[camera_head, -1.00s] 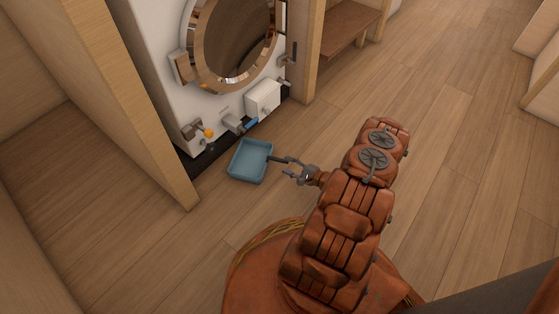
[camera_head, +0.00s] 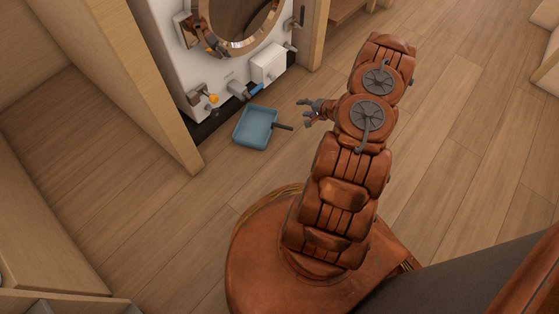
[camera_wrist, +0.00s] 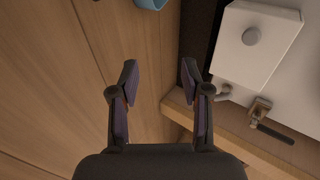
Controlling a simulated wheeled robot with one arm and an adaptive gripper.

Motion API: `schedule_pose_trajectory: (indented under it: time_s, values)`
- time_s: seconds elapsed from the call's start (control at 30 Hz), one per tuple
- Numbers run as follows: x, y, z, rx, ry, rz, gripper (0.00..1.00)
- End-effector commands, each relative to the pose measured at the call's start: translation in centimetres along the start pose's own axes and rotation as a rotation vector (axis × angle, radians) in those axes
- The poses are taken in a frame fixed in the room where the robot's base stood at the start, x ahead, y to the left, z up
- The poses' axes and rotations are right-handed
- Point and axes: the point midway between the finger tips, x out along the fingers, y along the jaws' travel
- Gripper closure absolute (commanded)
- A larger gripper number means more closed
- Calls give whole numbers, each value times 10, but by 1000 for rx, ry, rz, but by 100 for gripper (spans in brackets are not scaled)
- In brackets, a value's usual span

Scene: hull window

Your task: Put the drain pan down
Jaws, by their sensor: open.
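The blue drain pan (camera_head: 256,126) sits on the wooden floor in front of the white hull panel, its dark handle (camera_head: 284,127) pointing right. My gripper (camera_head: 306,109) is to the right of the handle, apart from it. In the wrist view my gripper (camera_wrist: 164,80) has its two fingers spread, with nothing between them. A small part of the blue pan (camera_wrist: 151,4) shows at the top edge of that view.
A wooden partition (camera_head: 165,100) stands left. Open floor (camera_head: 450,130) lies right.

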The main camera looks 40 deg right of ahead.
Motion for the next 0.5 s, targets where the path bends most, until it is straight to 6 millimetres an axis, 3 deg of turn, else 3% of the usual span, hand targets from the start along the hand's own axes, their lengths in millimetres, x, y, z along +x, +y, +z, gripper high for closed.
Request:
schedule_pose_trajectory:
  time_s: [0.03, 0.3, 0.5]
  values:
    - [0, -15, -5, -50, 13, 30, 53]
    - [-15, -72, -21, -284, 80, 227, 53]
    - [-36, -113, -16, -430, 102, 368, 53]
